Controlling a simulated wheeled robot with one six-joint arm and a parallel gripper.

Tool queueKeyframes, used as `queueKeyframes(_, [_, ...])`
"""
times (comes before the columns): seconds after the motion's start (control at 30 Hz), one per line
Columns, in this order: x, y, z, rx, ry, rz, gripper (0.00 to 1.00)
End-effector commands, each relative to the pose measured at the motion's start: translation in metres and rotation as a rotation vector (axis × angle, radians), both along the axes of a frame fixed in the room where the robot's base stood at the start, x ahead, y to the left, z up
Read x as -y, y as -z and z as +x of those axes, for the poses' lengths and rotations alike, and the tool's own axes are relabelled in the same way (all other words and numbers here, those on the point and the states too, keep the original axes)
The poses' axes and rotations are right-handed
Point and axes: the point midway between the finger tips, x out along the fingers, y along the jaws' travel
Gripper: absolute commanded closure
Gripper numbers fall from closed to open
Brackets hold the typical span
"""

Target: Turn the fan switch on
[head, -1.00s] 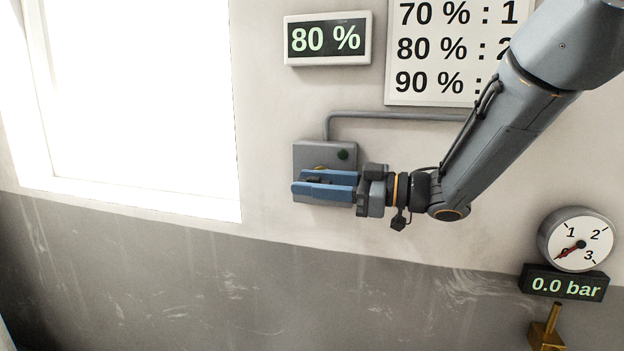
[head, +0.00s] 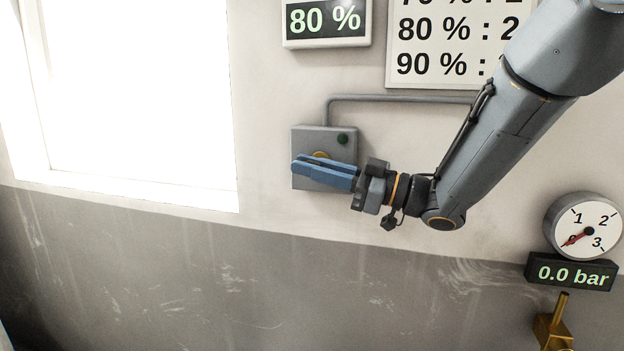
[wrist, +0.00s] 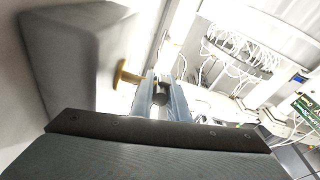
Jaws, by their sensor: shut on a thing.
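The fan switch is a grey box (head: 308,141) on the wall, with a brass-yellow knob (head: 320,154) on its front and a dark green round lamp (head: 342,139) at its upper right. My gripper (head: 299,165) reaches in from the right, its blue fingers close together across the knob and hiding its lower part. In the wrist view, the yellow knob (wrist: 125,76) sticks out from the grey box (wrist: 75,60) to the blue fingers (wrist: 161,88). The fingers are shut on the knob, though the contact itself is mostly hidden.
An "80 %" display (head: 327,22) and a chart (head: 455,50) hang above. A grey conduit (head: 400,98) runs from the box. A gauge (head: 585,228), a "0.0 bar" display (head: 572,272) and a brass valve (head: 552,328) are at lower right. A bright window (head: 135,90) is left.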

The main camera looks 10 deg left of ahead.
Motion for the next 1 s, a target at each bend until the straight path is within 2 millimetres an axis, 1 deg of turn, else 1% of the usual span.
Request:
queueKeyframes(0.03, [-0.0005,0.0049,0.0006,0.002,-0.002,0.030,1.00])
queueKeyframes(0.33, [-0.0001,0.0021,0.0002,0.015,-0.001,0.180,1.00])
queueKeyframes(0.77, [0.0011,-0.0010,-0.0001,0.017,0.001,0.208,1.00])
queueKeyframes(0.8, [0.0011,-0.0010,-0.0001,0.017,0.001,0.208,0.82])
queueKeyframes(0.9, [0.0012,-0.0010,-0.0001,0.017,0.001,0.207,0.67])
queueKeyframes(1.0, [0.0012,-0.0010,0.0001,0.017,0.001,0.207,0.67])
